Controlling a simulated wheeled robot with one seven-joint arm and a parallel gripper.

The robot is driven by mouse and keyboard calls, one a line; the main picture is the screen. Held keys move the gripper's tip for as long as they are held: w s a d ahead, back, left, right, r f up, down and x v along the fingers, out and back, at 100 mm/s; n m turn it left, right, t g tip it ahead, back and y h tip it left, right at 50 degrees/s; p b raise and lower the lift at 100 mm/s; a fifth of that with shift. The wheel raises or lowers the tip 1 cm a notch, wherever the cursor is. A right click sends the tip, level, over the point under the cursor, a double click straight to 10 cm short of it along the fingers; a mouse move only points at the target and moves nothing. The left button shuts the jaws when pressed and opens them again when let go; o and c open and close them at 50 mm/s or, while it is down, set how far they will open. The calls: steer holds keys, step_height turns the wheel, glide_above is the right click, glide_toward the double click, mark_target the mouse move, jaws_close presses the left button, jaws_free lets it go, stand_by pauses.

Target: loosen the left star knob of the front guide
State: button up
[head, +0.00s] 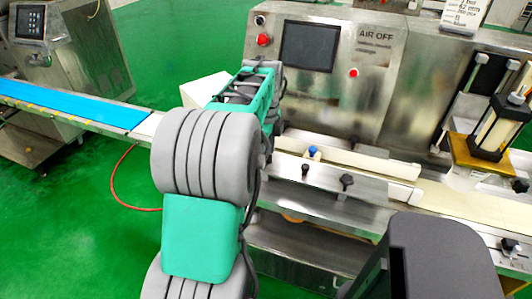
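A black star-shaped knob (346,182) stands on the near side of the conveyor, in front of the long pale guide bar (365,161). A smaller dark knob (305,169) is to its left, close to my arm. Another black knob (519,186) is at the far right, with one more (508,244) below it. I cannot tell for sure which of these belong to the front guide. My arm rises through the left middle of the head view, left of the knobs. I cannot make out my gripper's fingers; the arm hides that area.
The steel machine (330,85) with a dark screen and red buttons stands behind the conveyor. A blue belt (75,105) runs off to the left. A blue-topped knob (312,152) sits by the guide bar. A plunger unit (500,130) is at right. Green floor is open at left.

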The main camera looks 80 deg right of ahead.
steer(key=shift+c, duration=0.2)
jaws_close()
stand_by(0.4)
